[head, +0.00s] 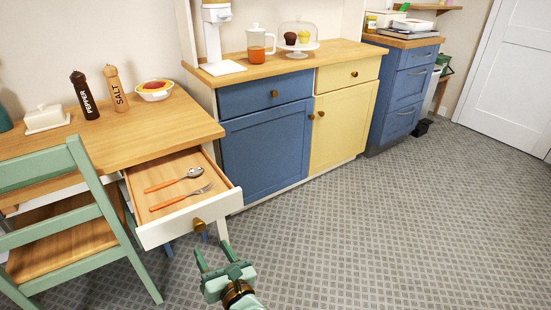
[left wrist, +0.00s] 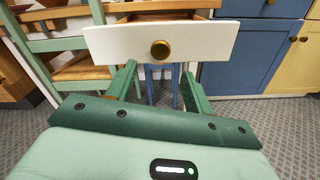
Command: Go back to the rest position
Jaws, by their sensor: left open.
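My left gripper (head: 219,259) is green, open and empty. It stands in front of and a little below the pulled-out drawer (head: 189,216) of the wooden table, apart from its round brass knob (head: 198,225). In the left wrist view the two fingers (left wrist: 161,84) are spread, with the drawer's white front (left wrist: 210,40) and knob (left wrist: 160,50) beyond them. A spoon (head: 190,174) and a fork (head: 185,196), both with orange handles, lie in the open drawer. My right gripper is in neither view.
A green chair (head: 65,250) stands left of the drawer. On the table (head: 140,125) are a pepper mill (head: 84,95), a salt mill (head: 116,90), a bowl (head: 154,90) and a butter dish (head: 46,119). Blue and yellow cabinets (head: 265,150) line the wall. The floor (head: 400,220) to the right is clear.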

